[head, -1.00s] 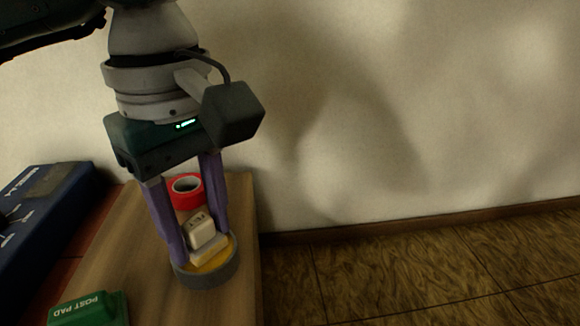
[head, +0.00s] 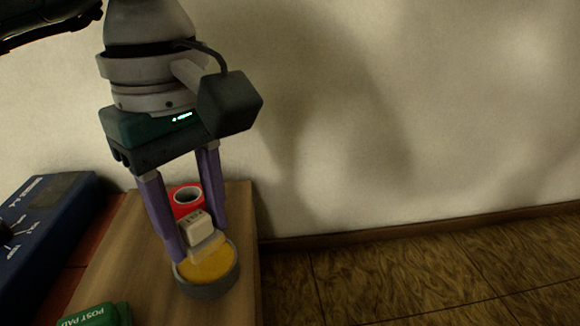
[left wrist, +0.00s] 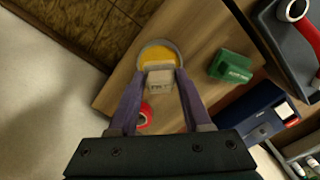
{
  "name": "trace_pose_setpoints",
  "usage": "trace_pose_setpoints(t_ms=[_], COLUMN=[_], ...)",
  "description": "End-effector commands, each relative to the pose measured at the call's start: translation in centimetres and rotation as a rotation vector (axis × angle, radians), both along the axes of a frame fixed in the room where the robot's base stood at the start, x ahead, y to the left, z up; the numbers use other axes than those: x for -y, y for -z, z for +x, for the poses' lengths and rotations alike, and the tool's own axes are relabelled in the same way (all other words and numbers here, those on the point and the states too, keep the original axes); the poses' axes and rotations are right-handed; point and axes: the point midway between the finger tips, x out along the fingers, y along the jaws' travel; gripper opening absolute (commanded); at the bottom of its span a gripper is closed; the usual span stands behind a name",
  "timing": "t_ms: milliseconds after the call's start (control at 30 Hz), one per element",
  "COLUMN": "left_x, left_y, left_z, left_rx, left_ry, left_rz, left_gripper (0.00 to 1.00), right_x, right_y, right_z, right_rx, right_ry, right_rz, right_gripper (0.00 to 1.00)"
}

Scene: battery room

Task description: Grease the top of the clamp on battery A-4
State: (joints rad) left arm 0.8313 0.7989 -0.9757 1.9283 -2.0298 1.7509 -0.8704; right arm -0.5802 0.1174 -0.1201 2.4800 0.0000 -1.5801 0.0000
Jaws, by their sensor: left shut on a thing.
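My left gripper (head: 200,244) is shut on a pale block with a paler lower part (head: 196,229), perhaps an applicator; its lettering is too small to read. The block also shows between the fingers in the left wrist view (left wrist: 160,80). It is at the far edge of a round grey tin (head: 207,292) of yellow grease (head: 208,266); I cannot tell whether they touch. The tin stands on a wooden surface and also shows in the left wrist view (left wrist: 142,49). No clamp is clearly visible, and no A-4 label is readable. My right gripper is not in view.
A red tape roll (head: 187,199) stands behind the block. A green post pad box (head: 100,315) is at the front left. A blue case (head: 40,222) lies left of the wooden top (head: 130,250). A dark tray (left wrist: 285,50) shows in the wrist view. The right side is open floor.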

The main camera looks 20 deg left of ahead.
Motion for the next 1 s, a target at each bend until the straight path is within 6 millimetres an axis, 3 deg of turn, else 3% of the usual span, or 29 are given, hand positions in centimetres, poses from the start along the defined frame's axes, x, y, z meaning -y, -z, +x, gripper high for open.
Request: trace_pose_setpoints(t_ms=[500,1000], left_x=[0.0,0.0], left_y=[-4.8,-4.7], left_z=[0.0,0.0], left_rx=[0.000,0.000], left_ry=[0.001,0.001], left_rz=[0.000,0.000], left_gripper=[0.04,0.04], right_x=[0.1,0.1], right_y=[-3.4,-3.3], right_z=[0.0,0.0], right_rx=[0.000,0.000], right_ry=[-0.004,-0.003], right_rz=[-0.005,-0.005], right_gripper=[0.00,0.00])
